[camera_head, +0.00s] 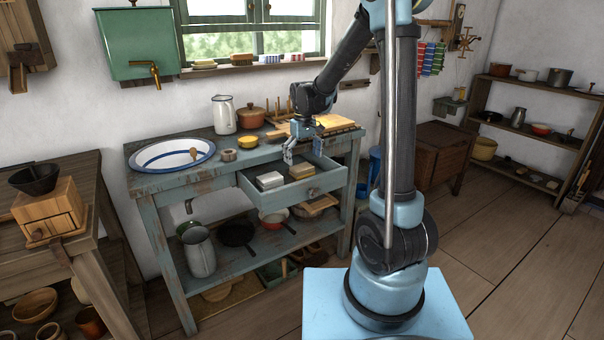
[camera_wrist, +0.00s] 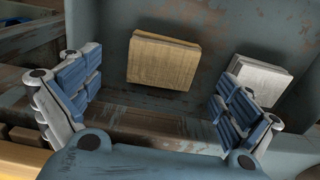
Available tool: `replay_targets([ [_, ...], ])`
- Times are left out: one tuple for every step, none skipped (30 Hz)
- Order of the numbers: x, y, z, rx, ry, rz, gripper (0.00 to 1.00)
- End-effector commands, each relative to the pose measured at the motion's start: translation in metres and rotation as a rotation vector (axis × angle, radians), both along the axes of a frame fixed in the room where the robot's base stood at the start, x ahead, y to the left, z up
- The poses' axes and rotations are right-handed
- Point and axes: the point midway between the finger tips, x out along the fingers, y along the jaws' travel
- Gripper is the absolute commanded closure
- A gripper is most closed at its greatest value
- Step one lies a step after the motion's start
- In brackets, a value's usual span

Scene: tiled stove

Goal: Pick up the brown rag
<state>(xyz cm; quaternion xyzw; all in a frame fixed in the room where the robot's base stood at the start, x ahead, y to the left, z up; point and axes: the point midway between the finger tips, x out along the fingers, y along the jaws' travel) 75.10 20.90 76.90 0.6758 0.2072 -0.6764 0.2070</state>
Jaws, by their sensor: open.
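The brown rag (camera_head: 301,171) is a folded tan-brown block lying in the open drawer (camera_head: 316,185) of the grey-blue washstand. In the wrist view the brown rag (camera_wrist: 163,61) lies flat between and beyond my fingertips, near the upper middle. My gripper (camera_head: 303,154) is over the drawer, with its fingers pointing down. In the wrist view my gripper (camera_wrist: 158,92) has its two blue-padded fingers wide apart, with nothing between the pads. The gripper appears above the rag and apart from it.
A folded white rag (camera_head: 269,180) lies in the same drawer; in the wrist view it (camera_wrist: 262,78) is close to the right finger. The drawer walls surround both.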

Motion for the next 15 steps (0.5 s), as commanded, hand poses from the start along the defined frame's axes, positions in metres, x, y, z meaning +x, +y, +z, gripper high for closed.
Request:
replay_targets([
  [0.0, 0.001, -0.007, 0.0, 0.0, 0.0, 0.02],
  [0.0, 0.002, -0.011, 0.0, 0.0, 0.0, 0.02],
  [0.0, 0.003, -0.016, 0.0, 0.0, 0.0, 0.02],
  [0.0, 0.004, -0.02, 0.0, 0.0, 0.0, 0.02],
  [0.0, 0.005, -0.024, 0.0, 0.0, 0.0, 0.02],
  [0.0, 0.004, -0.029, 0.0, 0.0, 0.0, 0.02],
  [0.0, 0.004, -0.033, 0.0, 0.0, 0.0, 0.02],
  [0.0, 0.004, -0.035, 0.0, 0.0, 0.0, 0.02],
  [0.0, 0.004, -0.039, 0.0, 0.0, 0.0, 0.02],
  [0.0, 0.004, -0.041, 0.0, 0.0, 0.0, 0.02],
  [0.0, 0.004, -0.042, 0.0, 0.0, 0.0, 0.02],
  [0.0, 0.004, -0.044, 0.0, 0.0, 0.0, 0.02],
  [0.0, 0.004, -0.044, 0.0, 0.0, 0.0, 0.02],
  [0.0, 0.004, -0.045, 0.0, 0.0, 0.0, 0.02],
  [0.0, 0.004, -0.045, 0.0, 0.0, 0.0, 0.02],
])
